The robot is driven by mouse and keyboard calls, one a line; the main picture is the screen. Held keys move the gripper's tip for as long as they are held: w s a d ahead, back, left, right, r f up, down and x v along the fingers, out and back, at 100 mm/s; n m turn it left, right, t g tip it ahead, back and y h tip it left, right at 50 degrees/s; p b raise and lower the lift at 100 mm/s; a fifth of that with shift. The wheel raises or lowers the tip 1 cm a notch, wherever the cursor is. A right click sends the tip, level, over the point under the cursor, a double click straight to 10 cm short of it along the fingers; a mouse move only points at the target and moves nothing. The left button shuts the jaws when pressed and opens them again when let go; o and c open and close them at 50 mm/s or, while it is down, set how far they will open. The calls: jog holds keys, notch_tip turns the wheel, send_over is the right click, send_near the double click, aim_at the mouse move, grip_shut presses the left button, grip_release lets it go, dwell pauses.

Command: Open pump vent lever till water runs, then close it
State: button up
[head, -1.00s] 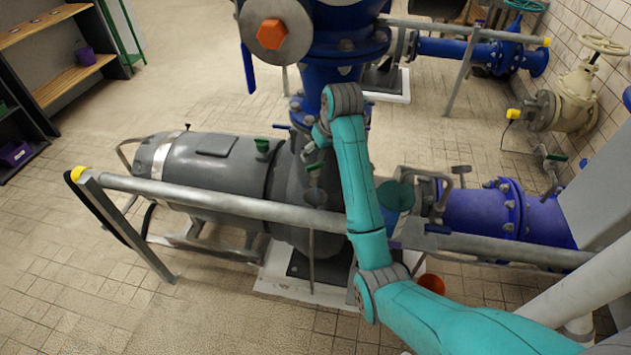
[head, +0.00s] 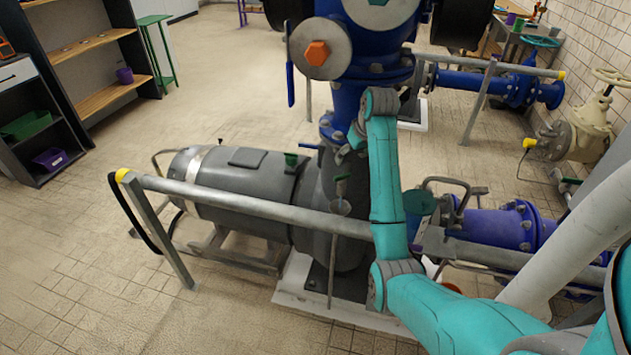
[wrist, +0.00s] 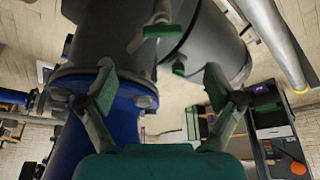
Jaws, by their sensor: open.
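The pump (head: 335,225) is a dark grey casing joined to a grey motor, with a blue pipe above it. In the wrist view a green handle on a grey stem (wrist: 163,31) shows ahead of my gripper (wrist: 160,85). My gripper is open, its two green-padded fingers spread, with nothing between them. In the head view my arm largely hides the gripper. No running water is visible.
A grey rail (head: 255,210) with a yellow end cap runs across the near side of the pump. Blue pipework (head: 490,228) lies to the right, beside my arm. Shelves (head: 95,60) stand at the left. The tiled floor at front left is clear.

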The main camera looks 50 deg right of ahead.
aim_at(343, 175)
jog(key=x, duration=1)
jog(key=shift+w+a+f, duration=0.1)
jog(key=shift+w+f, duration=0.15)
jog(key=shift+f, duration=0.15)
jog(key=c, duration=1.1)
